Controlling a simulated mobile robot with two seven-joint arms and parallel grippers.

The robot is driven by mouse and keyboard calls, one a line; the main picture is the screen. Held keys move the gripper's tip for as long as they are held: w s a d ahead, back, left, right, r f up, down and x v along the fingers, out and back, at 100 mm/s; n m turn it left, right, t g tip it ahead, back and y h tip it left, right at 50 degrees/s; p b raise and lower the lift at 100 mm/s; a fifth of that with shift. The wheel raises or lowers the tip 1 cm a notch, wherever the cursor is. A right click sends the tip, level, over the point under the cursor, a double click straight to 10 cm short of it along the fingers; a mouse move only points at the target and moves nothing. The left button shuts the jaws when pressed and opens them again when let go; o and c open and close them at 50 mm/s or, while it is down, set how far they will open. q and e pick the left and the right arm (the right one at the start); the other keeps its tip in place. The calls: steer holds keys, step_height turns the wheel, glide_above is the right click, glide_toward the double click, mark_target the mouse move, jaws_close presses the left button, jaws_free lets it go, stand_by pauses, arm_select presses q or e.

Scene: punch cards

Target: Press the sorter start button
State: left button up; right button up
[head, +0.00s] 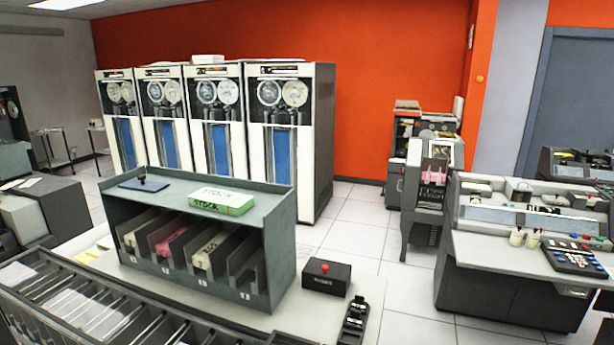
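A black box (328,279) sits on the pale table just right of the grey slotted rack. A small red button (325,267) stands up from its top. Nothing touches the button, and the label on the box's front is too small to read. I cannot tell from the picture whether this is the sorter's start button. The grey slotted rack (283,205) holds card stacks in some of its slots. Neither of my grippers shows in the head view.
A green-and-white STOCK box (222,201) and a dark blue pad (144,183) with a stamp lie on the rack's top. A small black device (355,320) lies at the table's (285,322) right edge. A long tray of cards (85,305) fills the lower left. A console (515,272) stands right, across open floor.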

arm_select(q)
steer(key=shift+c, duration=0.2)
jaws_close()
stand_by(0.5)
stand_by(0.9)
